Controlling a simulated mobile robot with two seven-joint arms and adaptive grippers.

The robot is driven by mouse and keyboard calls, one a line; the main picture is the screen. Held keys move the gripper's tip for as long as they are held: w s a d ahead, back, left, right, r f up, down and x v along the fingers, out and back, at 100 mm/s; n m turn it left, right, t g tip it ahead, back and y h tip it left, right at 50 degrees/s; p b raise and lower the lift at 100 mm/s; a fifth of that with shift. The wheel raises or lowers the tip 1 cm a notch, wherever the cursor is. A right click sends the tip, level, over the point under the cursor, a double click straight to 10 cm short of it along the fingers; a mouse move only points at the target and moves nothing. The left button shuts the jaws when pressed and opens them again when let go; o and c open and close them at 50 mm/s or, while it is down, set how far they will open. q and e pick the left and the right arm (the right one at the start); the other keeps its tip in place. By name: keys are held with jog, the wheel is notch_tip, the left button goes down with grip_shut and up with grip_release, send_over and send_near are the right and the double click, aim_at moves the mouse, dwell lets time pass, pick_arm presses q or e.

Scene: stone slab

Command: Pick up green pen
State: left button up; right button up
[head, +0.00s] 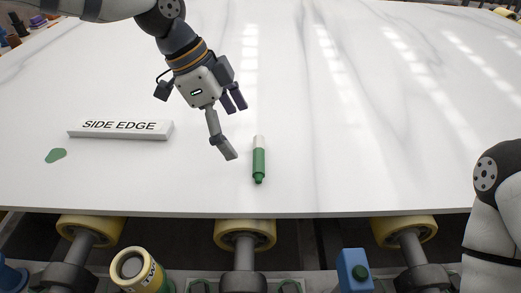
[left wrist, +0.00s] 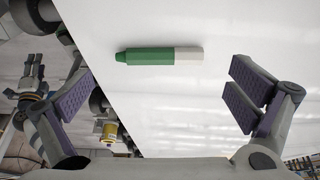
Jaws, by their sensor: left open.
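The green pen (head: 259,160) lies on the white stone slab (head: 330,150), near its front edge. It has a green body and tip toward the front edge and a white end away from it. In the left wrist view the pen (left wrist: 160,56) lies crosswise, ahead of and between the spread fingers. My left gripper (head: 231,128) is open and empty, just left of the pen in the head view and apart from it. Its fingers also show wide apart in the left wrist view (left wrist: 155,115).
Yellow rollers (head: 245,235) run below the front edge, with a yellow can (head: 140,270) and a blue box (head: 354,270). The slab right of the pen is clear.

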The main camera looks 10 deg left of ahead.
aim_at(253, 154)
pick_arm(q)
jog(key=x, duration=0.6)
jog(key=shift+w+d+f, duration=0.2)
jog(key=shift+w+f, duration=0.1)
jog(key=c, duration=0.9)
jog(key=shift+r, duration=0.1)
jog(key=shift+c, duration=0.2)
